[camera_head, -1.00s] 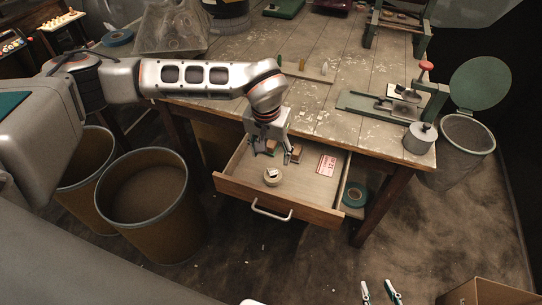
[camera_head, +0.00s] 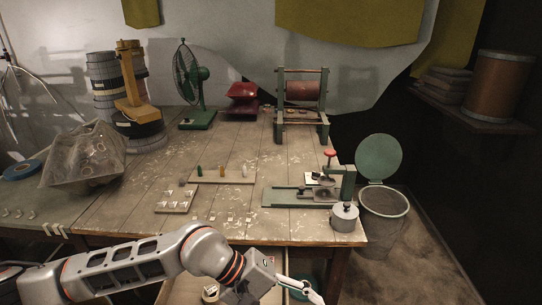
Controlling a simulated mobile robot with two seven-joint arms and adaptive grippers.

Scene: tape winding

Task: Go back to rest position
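My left arm comes in from the left along the bottom, in front of the table. Its gripper (camera_head: 268,293) is at the bottom edge, over the open drawer (camera_head: 183,291). The other finger is dark and partly cut off by the frame. I see nothing held between them. A small pale tape roll (camera_head: 210,292) lies in the drawer beside the gripper. My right gripper is out of view.
The wooden table (camera_head: 130,205) carries a tape device (camera_head: 300,196), a metal canister (camera_head: 344,216), a wooden rack (camera_head: 222,176), a small block board (camera_head: 175,200), a green fan (camera_head: 195,85) and a plastic-wrapped bundle (camera_head: 85,158). A lidded bin (camera_head: 384,205) stands right of the table.

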